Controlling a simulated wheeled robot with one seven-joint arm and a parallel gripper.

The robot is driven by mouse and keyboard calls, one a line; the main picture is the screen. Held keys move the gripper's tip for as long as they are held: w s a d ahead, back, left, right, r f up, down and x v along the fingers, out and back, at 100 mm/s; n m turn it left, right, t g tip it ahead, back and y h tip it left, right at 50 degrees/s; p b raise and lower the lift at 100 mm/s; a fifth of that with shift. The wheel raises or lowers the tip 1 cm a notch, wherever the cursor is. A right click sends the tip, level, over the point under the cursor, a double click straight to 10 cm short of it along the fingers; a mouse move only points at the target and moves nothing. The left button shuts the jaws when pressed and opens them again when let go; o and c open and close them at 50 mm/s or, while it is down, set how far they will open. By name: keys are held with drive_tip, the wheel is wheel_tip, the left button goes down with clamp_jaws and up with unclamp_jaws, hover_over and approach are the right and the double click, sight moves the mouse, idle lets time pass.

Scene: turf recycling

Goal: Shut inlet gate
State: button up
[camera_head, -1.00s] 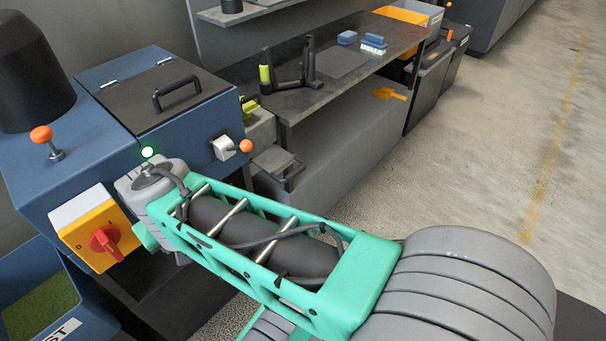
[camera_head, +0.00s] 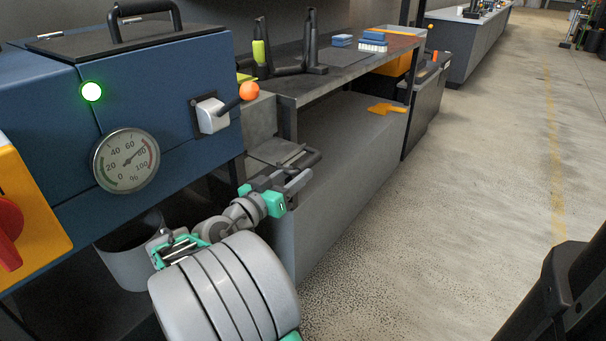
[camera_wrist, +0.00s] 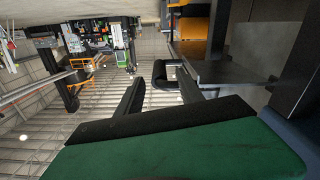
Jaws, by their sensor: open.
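A flat grey plate (camera_head: 272,151) with a dark bar handle (camera_head: 309,160) sticks out at the right side of the blue machine, below a lever with an orange knob (camera_head: 249,91). This plate looks like the inlet gate, though no label shows. My gripper (camera_head: 300,183) is just below and in front of the handle. In the wrist view, my gripper (camera_wrist: 160,88) has its two dark fingers spread, with the black handle (camera_wrist: 164,66) just beyond and between their tips. The plate (camera_wrist: 228,72) shows to the right. I cannot tell whether the fingers touch the handle.
The blue machine (camera_head: 165,105) carries a gauge (camera_head: 125,160), a lit green lamp (camera_head: 92,91) and a yellow switch box (camera_head: 25,215). A grey bench (camera_head: 345,70) with brushes stands behind the plate. The floor (camera_head: 460,210) to the right is clear.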

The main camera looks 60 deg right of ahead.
sight(309, 165)
drive_tip(key=d, duration=0.2)
drive_tip(key=s+d+b, duration=0.1)
drive_tip(key=d, duration=0.2)
drive_tip(key=shift+f, duration=0.1)
drive_tip(key=shift+d, duration=0.55)
drive_tip(key=shift+c, duration=0.4)
clamp_jaws()
idle(0.3)
